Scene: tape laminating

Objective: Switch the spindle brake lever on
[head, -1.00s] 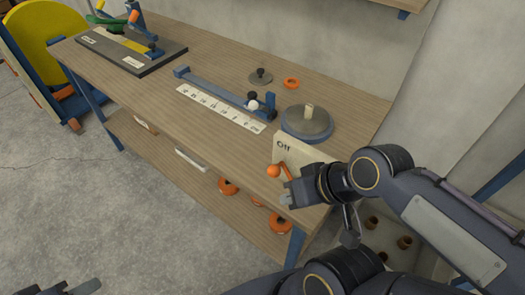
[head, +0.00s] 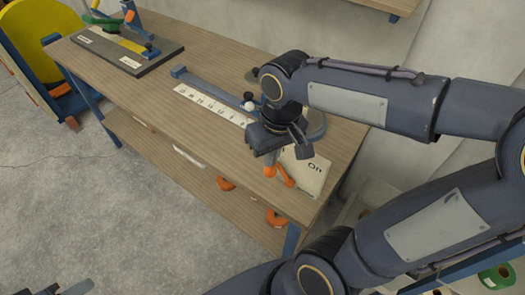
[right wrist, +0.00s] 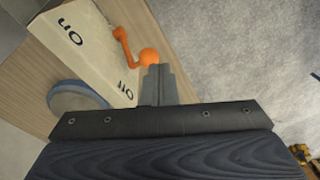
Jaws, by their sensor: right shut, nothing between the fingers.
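The orange brake lever (head: 284,176) with its ball knob stands at the front of a cream box (head: 304,178) at the table's near right corner. The box bears "On" on the right in the head view; "Off" shows in the right wrist view, where the lever's knob (right wrist: 149,57) lies nearer "Off" than "On". My right gripper (head: 268,157) is shut and empty, just above the knob and left of the lever. In the wrist view its fingertips are close to the knob; contact is unclear. Part of my left gripper (head: 76,288) shows at the bottom left edge.
A round grey disc (head: 318,126) behind the box is partly hidden by my right arm. A numbered scale strip (head: 205,103) and blue rail (head: 205,84) lie on the wooden table (head: 135,85). A dark board (head: 120,55) sits at the far left.

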